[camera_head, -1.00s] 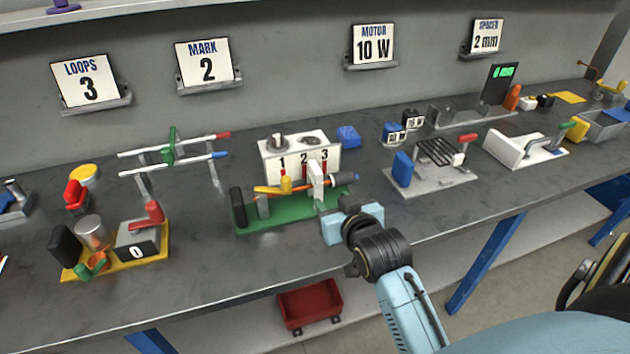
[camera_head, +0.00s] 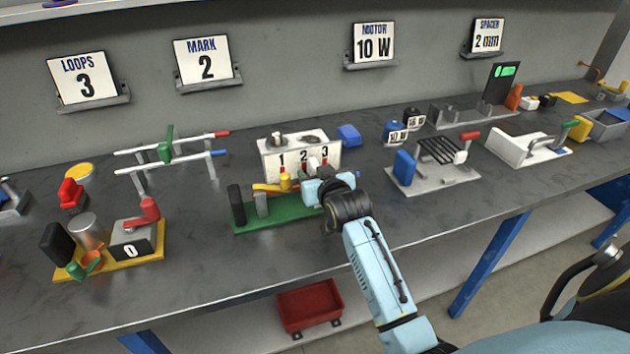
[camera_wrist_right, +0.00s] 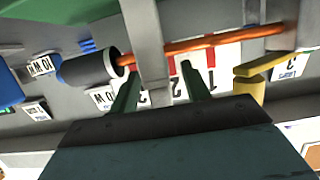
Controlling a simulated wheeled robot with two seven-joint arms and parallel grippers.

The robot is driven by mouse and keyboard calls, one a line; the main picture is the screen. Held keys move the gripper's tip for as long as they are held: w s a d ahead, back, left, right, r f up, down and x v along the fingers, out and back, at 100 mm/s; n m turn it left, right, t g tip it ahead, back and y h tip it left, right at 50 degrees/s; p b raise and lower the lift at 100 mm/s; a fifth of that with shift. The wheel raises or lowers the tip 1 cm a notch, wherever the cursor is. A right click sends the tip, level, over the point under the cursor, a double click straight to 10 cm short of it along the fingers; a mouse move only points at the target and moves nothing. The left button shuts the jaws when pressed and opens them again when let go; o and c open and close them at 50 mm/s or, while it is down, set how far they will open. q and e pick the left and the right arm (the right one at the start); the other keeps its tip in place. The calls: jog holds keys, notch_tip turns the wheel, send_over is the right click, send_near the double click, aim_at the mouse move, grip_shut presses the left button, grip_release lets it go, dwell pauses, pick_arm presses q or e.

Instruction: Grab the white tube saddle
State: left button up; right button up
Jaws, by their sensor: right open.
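The white tube saddle (camera_head: 313,163) stands on the green base (camera_head: 241,221) of the middle fixture; in the head view only its top shows behind my right gripper (camera_head: 318,183). In the right wrist view the saddle (camera_wrist_right: 147,45) is a pale upright bar around the orange tube (camera_wrist_right: 210,43). The two green fingers of my right gripper (camera_wrist_right: 160,72) are open, one on each side of the saddle's end. I cannot tell whether they touch it. My left gripper is not in view.
A yellow clamp (camera_head: 272,187) sits on the same base, to the left. A white block numbered 1, 2, 3 (camera_head: 270,160) stands close behind. A grey fixture with a blue block (camera_head: 403,168) is to the right. Bare bench lies in front.

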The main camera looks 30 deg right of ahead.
jog(key=shift+w+d+f, duration=0.1)
jog(key=shift+w, duration=0.25)
jog(key=shift+c, duration=0.2)
grip_shut()
